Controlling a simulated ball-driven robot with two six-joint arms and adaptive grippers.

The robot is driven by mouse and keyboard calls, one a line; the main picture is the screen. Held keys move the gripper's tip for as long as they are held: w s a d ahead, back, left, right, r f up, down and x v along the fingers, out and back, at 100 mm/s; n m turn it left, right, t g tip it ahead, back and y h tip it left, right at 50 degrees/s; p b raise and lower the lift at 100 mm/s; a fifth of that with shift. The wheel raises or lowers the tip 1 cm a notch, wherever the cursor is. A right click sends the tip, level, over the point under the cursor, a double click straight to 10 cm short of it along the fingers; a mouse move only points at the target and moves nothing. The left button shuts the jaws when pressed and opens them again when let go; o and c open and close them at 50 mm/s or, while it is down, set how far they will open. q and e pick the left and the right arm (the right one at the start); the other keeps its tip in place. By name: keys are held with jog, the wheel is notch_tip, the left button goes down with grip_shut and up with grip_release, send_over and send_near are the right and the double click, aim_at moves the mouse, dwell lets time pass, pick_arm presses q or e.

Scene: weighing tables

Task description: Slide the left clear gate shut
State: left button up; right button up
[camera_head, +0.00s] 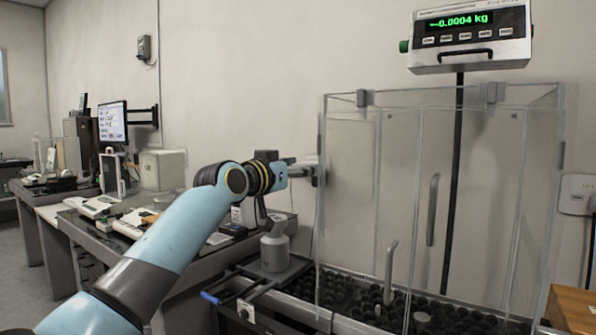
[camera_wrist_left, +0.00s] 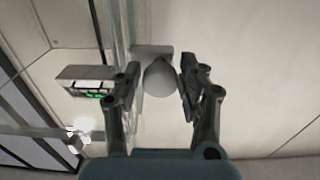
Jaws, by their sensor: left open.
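The clear cabinet (camera_head: 350,200) stands at the right in the head view, with see-through panels and two upright clear handles, a lower one (camera_head: 391,270) and a higher one (camera_head: 433,210). Through the overlapping panels I cannot tell which is the left gate or how far it stands open. My left gripper (camera_head: 316,172) is at the cabinet's upper left edge; I cannot tell if it touches. In the left wrist view the left gripper (camera_wrist_left: 161,70) is open, with a pale round knob (camera_wrist_left: 160,78) showing between its fingers. My right gripper is not in view.
A scale display (camera_head: 470,35) reading -0.0004 kg is above the cabinet. A grey canister (camera_head: 274,247) stands below my left wrist, beside a blue-ended handle (camera_head: 210,297). Dark round pieces (camera_head: 450,318) cover the cabinet floor. A cluttered desk and a monitor (camera_head: 112,122) are at left.

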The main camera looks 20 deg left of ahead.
pick_arm(q)
grip_shut()
dwell(0.4)
notch_tip(320, 180, down, 26)
jog(key=b, duration=1.8)
jog(key=shift+r, duration=0.15)
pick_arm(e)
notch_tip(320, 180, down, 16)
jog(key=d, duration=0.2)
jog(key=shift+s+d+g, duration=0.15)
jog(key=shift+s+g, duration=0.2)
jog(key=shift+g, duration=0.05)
